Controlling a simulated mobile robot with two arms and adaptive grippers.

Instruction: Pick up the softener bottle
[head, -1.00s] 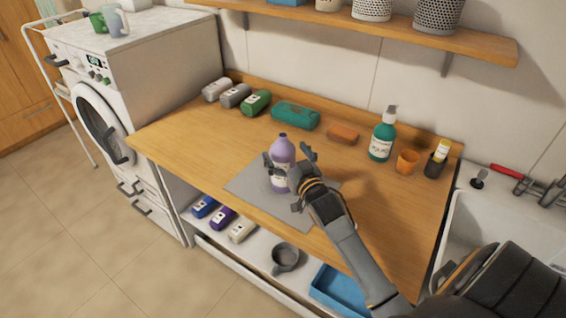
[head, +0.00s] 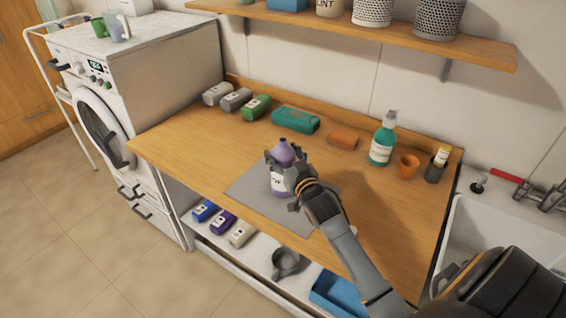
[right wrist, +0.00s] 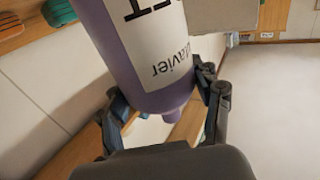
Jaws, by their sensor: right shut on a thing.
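The softener bottle (head: 278,184) is purple with a white label and a purple cap. It is upright over the grey mat (head: 245,188) on the wooden counter; I cannot tell whether its base touches the mat. My right gripper (head: 284,160) is shut on the bottle, with its fingers around the upper body just below the cap. In the right wrist view the bottle (right wrist: 140,45) appears upside down between the fingers (right wrist: 165,105). My left gripper is not in view.
The counter's left part is clear.

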